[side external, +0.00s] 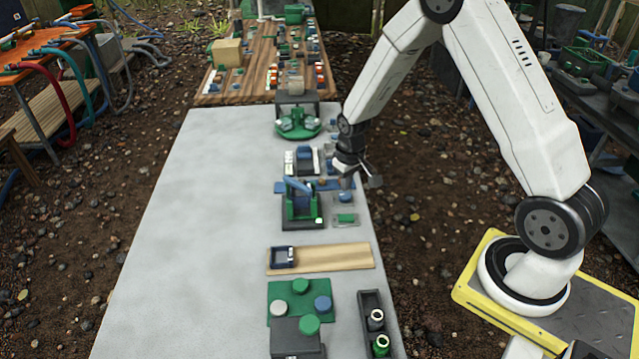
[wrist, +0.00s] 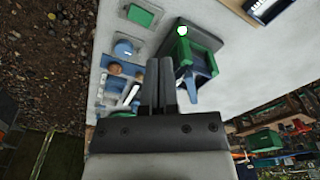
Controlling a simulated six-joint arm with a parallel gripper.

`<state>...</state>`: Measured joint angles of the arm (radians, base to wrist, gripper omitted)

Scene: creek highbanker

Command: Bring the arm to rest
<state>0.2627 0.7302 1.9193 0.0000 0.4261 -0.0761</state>
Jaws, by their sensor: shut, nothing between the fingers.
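My gripper (side external: 358,174) is above the right edge of the grey table (side external: 170,220) in the side external view, beside a green and blue device (side external: 300,203). In the wrist view my gripper (wrist: 165,62) has its two dark fingers together with nothing between them. The green and blue device (wrist: 196,55) stands just right of the fingertips in that view. A plate with blue and brown round parts (wrist: 120,72) lies to their left. I cannot tell how high the fingertips are above the table.
A wooden board with a dark blue tray (side external: 283,257), a green plate with round knobs (side external: 300,286) and a dark holder with bottles (side external: 376,325) lie nearer the camera. A green round stand (side external: 298,125) is farther back. The table's left side is clear.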

